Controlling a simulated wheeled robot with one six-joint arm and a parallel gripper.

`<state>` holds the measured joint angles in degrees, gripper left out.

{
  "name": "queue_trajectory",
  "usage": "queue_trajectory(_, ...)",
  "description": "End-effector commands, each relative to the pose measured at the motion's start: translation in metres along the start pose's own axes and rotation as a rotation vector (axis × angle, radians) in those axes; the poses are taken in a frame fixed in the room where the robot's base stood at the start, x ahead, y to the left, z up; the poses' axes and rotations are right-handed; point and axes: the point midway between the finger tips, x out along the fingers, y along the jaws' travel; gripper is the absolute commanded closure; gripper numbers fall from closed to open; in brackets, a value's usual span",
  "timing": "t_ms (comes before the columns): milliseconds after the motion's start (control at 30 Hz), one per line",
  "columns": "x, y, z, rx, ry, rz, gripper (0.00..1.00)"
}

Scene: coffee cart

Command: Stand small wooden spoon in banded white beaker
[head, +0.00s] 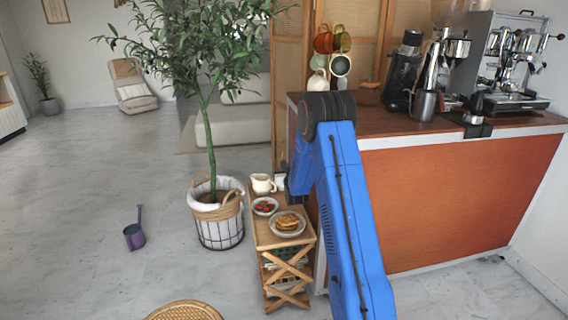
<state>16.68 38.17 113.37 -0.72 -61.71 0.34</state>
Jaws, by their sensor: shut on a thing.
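My blue arm rises from the bottom of the head view, bends at a dark joint and comes down over the small wooden side stand (260,240). No small wooden spoon can be made out. A small whitish object (280,181) shows partly just left of the arm, at the back of the stand. It may be the banded white beaker, but no band can be made out.
The stand's top holds a cream pitcher (262,184), a plate of red fruit (265,206) and a plate of pastries (287,223). A potted tree (220,227) stands left, the coffee counter (450,195) right.

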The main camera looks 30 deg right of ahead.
Motion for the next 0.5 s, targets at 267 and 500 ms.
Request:
queue_trajectory(267, 0.000, 0.000, 0.019, 0.000, -0.001, 0.000, 1.00)
queue_trajectory(500, 0.000, 0.000, 0.030, 0.000, -0.001, 0.000, 1.00)
